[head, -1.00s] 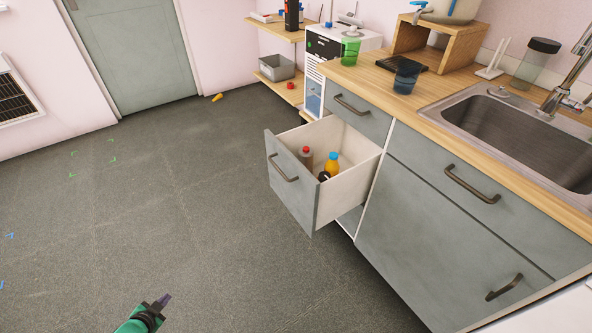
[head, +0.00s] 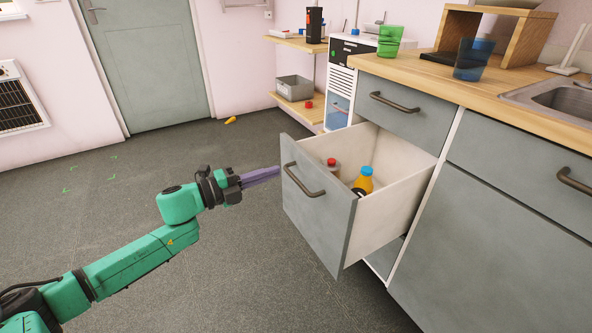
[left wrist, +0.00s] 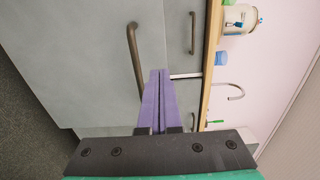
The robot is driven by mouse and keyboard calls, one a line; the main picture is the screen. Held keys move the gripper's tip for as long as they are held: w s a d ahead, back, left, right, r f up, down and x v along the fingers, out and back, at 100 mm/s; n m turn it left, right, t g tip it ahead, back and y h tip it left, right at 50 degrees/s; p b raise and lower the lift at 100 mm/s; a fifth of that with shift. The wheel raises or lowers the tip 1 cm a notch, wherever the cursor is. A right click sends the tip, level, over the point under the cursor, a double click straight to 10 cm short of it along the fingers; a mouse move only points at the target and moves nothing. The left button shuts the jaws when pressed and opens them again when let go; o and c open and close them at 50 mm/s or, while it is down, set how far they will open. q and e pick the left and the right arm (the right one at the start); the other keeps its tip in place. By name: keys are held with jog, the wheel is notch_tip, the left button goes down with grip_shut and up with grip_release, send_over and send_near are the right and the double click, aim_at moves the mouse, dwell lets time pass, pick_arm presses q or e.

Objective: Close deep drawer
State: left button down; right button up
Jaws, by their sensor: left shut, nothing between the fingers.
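The deep drawer (head: 312,215) is pulled well out of the grey cabinet, below a shut shallow drawer (head: 405,108). Its dark bar handle (head: 302,181) is on the front panel. Inside stand a bottle with a red cap (head: 332,166) and a yellow bottle with a blue cap (head: 364,180). My left gripper (head: 277,170) is shut and empty, its purple fingers pointing at the upper left edge of the drawer front; I cannot tell whether they touch it. In the left wrist view the shut fingers (left wrist: 157,80) show beside a dark handle (left wrist: 136,62). My right gripper is out of view.
The wooden countertop (head: 440,82) carries a green cup (head: 390,41), a blue cup (head: 472,60) and a sink (head: 555,98). A shelf with a grey bin (head: 294,89) stands behind. A small yellow object (head: 230,120) lies on the floor. The floor left of the drawer is mostly clear.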

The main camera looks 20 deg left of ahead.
aim_at(306, 161)
pick_arm(q)
jog(key=x, duration=0.7)
jog(key=shift+w, duration=0.1)
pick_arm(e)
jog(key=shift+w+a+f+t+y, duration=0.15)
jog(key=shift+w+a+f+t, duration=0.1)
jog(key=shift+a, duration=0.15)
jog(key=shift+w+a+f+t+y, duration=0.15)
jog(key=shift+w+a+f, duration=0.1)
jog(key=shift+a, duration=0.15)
pick_arm(q)
jog(key=shift+w+d+r, duration=0.1)
